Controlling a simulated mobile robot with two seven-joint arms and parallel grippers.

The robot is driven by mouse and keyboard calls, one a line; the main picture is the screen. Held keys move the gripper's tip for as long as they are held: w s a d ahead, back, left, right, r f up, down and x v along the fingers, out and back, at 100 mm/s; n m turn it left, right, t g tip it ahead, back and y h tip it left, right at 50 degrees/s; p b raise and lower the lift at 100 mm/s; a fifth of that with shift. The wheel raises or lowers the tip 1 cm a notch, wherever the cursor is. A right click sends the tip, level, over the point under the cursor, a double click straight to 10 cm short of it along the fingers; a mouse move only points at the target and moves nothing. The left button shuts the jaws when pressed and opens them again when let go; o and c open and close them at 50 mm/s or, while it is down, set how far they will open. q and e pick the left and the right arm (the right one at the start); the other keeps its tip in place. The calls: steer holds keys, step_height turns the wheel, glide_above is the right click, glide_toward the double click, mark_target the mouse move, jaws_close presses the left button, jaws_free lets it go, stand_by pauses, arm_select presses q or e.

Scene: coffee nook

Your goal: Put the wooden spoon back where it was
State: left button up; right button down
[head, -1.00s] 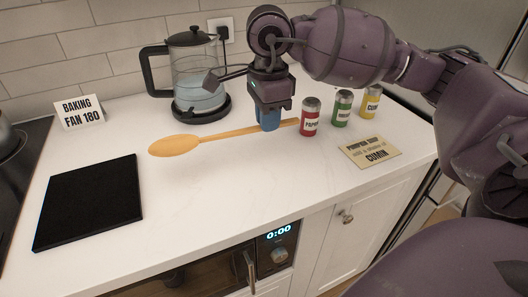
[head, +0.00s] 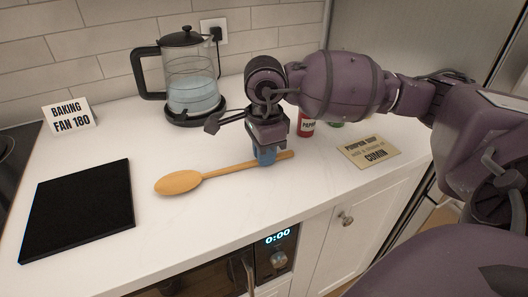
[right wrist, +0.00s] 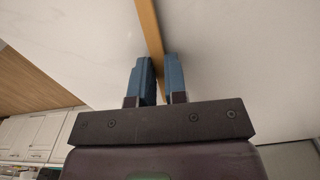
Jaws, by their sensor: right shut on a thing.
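The wooden spoon (head: 215,174) lies roughly level over the white counter, its bowl to the left and its handle to the right. My right gripper (head: 265,155) is shut on its handle from above, with the blue fingertips around it. In the right wrist view the handle (right wrist: 150,35) runs between the two blue fingers (right wrist: 158,78). I cannot tell whether the spoon touches the counter. My left gripper is not in view.
A glass kettle (head: 190,92) stands behind. A red jar (head: 306,125) and a green jar (head: 337,124) are partly hidden by my right arm. A cumin card (head: 368,151) lies right, a black board (head: 80,210) left, and a baking sign (head: 68,119) behind it.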

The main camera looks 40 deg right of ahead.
steer(key=shift+f, duration=0.1)
steer(key=shift+f, duration=0.1)
steer(key=c, duration=1.1)
jaws_free()
steer(key=shift+c, duration=0.2)
step_height(320, 180, up, 11)
steer(key=p, duration=0.1)
steer(key=shift+w+d, duration=0.15)
steer(key=shift+f, duration=0.1)
